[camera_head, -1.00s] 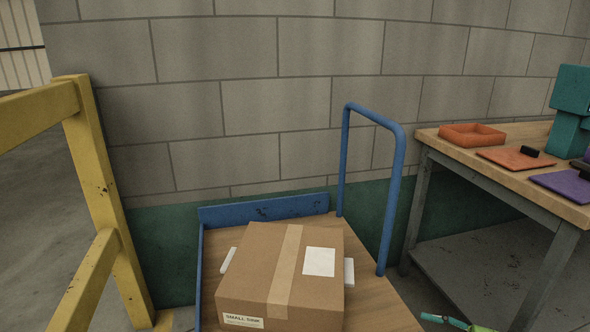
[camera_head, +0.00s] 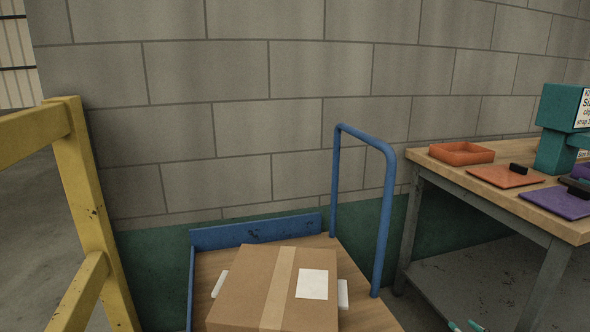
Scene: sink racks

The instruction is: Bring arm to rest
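Two small teal-and-white tips show at the bottom edge, right of centre. They look like the fingertips of my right gripper (camera_head: 465,326), apart with a gap between them and nothing seen in it. The rest of that gripper and its arm are below the picture. The tips are in front of the workbench's lower shelf, right of the cart. My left gripper and arm are not in view.
A cardboard box (camera_head: 254,282) sits on a wooden cart deck (camera_head: 365,316) with a blue handle (camera_head: 386,220). A yellow railing (camera_head: 88,215) stands left. The workbench (camera_head: 425,156) at right holds an orange tray (camera_head: 461,154), flat orange and purple pieces and a teal device (camera_head: 556,130).

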